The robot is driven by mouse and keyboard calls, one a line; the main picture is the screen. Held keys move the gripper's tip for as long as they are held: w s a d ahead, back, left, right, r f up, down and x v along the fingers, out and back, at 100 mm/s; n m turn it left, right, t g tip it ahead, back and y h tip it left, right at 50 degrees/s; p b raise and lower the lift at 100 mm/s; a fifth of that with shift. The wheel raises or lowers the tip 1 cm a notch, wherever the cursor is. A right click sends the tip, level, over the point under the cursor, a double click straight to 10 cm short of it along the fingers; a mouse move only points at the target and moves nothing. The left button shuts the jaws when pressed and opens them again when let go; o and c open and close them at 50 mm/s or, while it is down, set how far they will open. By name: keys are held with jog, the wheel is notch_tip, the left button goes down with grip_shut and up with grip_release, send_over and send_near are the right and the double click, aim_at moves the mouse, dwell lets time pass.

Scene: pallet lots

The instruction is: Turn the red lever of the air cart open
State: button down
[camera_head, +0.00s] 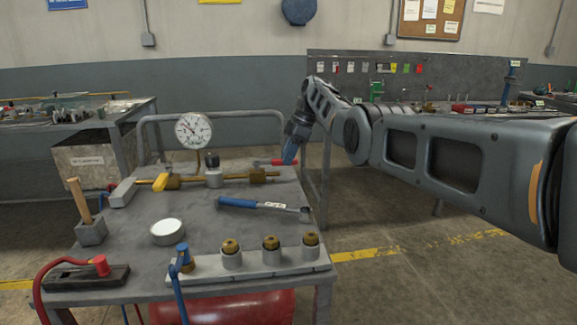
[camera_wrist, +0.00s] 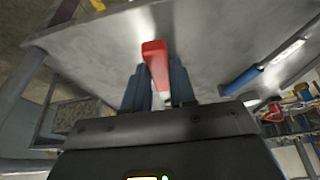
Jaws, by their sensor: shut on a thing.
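The air cart (camera_head: 235,237) has a grey top with a brass pipe run (camera_head: 200,181) along its back half. The red lever (camera_head: 263,162) lies at the back right of the cart top, near the right end of this pipe. My gripper (camera_head: 289,158) reaches down to it from behind and right, with blue-grey fingers. In the wrist view the red lever (camera_wrist: 155,58) stands between the two fingers of my gripper (camera_wrist: 157,75), which are shut on it. The lever's joint with the pipe is not clear in either view.
A yellow handle (camera_head: 160,182), a pressure gauge (camera_head: 193,131), a blue-handled wrench (camera_head: 262,206), a round white-topped piece (camera_head: 167,231) and a block with brass fittings (camera_head: 270,262) are on the cart. Other benches stand behind left and right.

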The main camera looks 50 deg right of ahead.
jog(key=shift+w+d+n+b, duration=0.15)
jog(key=shift+n+b, duration=0.15)
jog(key=shift+b, duration=0.05)
dwell(0.3)
jog(key=c, duration=0.9)
grip_release()
jog(key=v, duration=0.7)
jog(key=shift+d+r+p, duration=0.2)
jog(key=shift+r+p, duration=0.15)
